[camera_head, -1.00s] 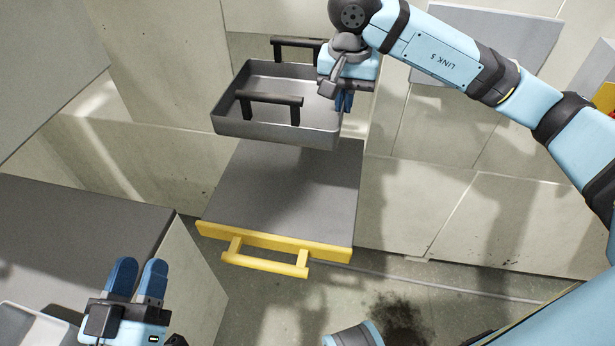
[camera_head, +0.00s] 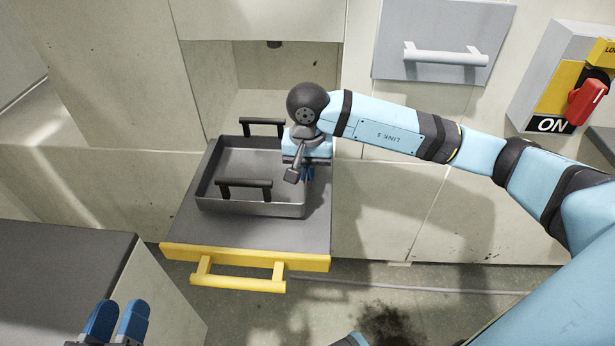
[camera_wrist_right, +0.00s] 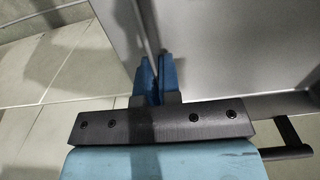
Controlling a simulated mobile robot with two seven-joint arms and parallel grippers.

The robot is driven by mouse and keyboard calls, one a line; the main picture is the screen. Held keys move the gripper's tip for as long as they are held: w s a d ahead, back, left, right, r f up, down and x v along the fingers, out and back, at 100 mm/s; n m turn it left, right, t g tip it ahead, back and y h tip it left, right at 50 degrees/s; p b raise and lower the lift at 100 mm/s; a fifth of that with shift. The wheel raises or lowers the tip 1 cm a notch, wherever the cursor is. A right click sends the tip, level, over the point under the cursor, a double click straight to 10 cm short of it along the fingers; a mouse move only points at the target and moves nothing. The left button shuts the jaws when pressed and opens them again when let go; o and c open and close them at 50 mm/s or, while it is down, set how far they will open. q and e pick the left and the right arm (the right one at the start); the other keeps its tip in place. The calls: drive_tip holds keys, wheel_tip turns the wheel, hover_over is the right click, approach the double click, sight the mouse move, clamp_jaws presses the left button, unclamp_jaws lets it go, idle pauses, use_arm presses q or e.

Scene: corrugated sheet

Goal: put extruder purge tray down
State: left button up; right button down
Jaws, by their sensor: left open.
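The extruder purge tray (camera_head: 210,190) is a shallow grey metal pan with two black bar handles. It is level over the grey pull-out shelf (camera_head: 270,233) with the yellow front, and appears to sit on it; I cannot see whether any gap is left below. My right gripper (camera_head: 307,174) is at the tray's right wall, fingers pointing down. In the right wrist view its blue fingertips (camera_wrist_right: 157,78) are close together with the tray's wall between them. My left gripper (camera_head: 117,318) is open and empty at the bottom left, far from the tray.
A yellow handle (camera_head: 238,280) sticks out at the shelf's front. A grey-topped cabinet (camera_head: 60,260) stands at the left. Behind the tray is a recess (camera_head: 275,90) in the pale machine wall. A grey panel with a handle (camera_head: 445,55) and a red switch (camera_head: 588,103) are at the upper right.

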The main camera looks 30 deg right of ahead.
drive_tip(key=shift+f, duration=0.75)
use_arm(q)
drive_tip(key=shift+f, duration=0.4)
use_arm(e)
drive_tip(key=c, duration=1.8)
unclamp_jaws()
drive_tip(key=shift+f, duration=0.15)
drive_tip(key=o, duration=0.5)
use_arm(q)
drive_tip(key=shift+f, duration=0.15)
